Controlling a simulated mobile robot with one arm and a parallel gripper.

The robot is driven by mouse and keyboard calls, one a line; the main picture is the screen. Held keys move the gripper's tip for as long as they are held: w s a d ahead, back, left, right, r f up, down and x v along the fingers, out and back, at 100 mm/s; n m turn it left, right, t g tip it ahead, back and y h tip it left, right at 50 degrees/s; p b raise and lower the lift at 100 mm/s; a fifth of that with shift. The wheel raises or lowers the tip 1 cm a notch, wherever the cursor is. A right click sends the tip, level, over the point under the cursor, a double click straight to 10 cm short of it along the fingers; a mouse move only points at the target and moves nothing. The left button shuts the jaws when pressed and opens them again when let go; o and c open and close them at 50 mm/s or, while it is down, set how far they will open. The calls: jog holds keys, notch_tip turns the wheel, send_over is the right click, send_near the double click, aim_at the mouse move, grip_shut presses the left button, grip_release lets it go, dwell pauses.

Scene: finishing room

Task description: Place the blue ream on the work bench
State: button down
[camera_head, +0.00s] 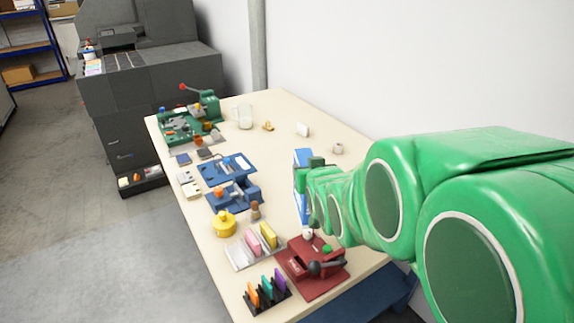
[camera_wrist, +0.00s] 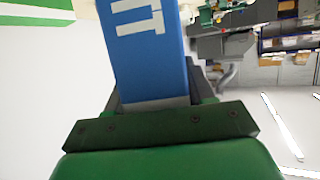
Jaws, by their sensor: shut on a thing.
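The blue ream (camera_head: 303,157) shows as an upright blue and white strip, partly hidden behind my green arm in the head view. In the wrist view the blue ream (camera_wrist: 145,45) has white lettering and runs out from between my fingers. My gripper (camera_head: 314,164) is shut on it; the gripper's green body fills the bottom of the wrist view (camera_wrist: 160,108). The work bench (camera_head: 285,125) is a long pale top along the white wall. The ream appears over its right side; I cannot tell whether it touches the top.
A clear jug (camera_head: 243,117) stands behind. Bare top lies mid-right.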

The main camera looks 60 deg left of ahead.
jog(key=w+a+f, duration=0.6)
jog(key=a+f, duration=0.6)
jog(key=shift+f, duration=0.2)
dwell(0.9)
jog(key=shift+f, duration=0.1)
jog(key=shift+c, duration=2.1)
grip_release()
jog(key=shift+d, duration=0.1)
jog(key=shift+v, duration=6)
